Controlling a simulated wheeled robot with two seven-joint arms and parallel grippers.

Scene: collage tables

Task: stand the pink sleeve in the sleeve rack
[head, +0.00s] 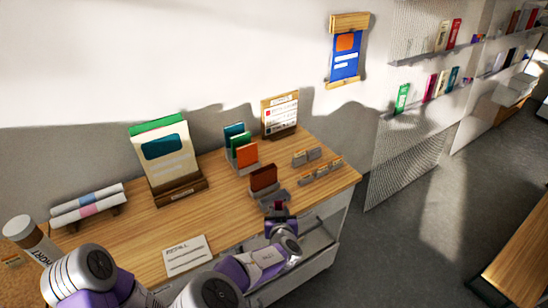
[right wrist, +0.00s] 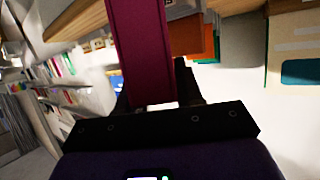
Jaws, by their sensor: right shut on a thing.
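The pink sleeve (right wrist: 142,50), a flat deep-pink piece, is between the fingers of my right gripper (right wrist: 150,95) in the right wrist view and reaches up out of the frame. In the head view my right gripper (head: 279,208) is shut on it at the table's front edge, and only a small dark pink bit shows. A grey rack holding upright teal, green and orange sleeves (head: 247,155) stands behind and left of the gripper; it looks like the sleeve rack. A smaller grey holder with brown-red pieces (head: 263,178) is just behind the gripper. My left gripper is out of view.
A wooden stand with tall cream and green boards (head: 163,158) is left of the rack. A framed sign (head: 280,115) stands behind. Small grey holders (head: 320,172) are at right. Rolls (head: 88,203) and a white card (head: 186,254) lie left and in front.

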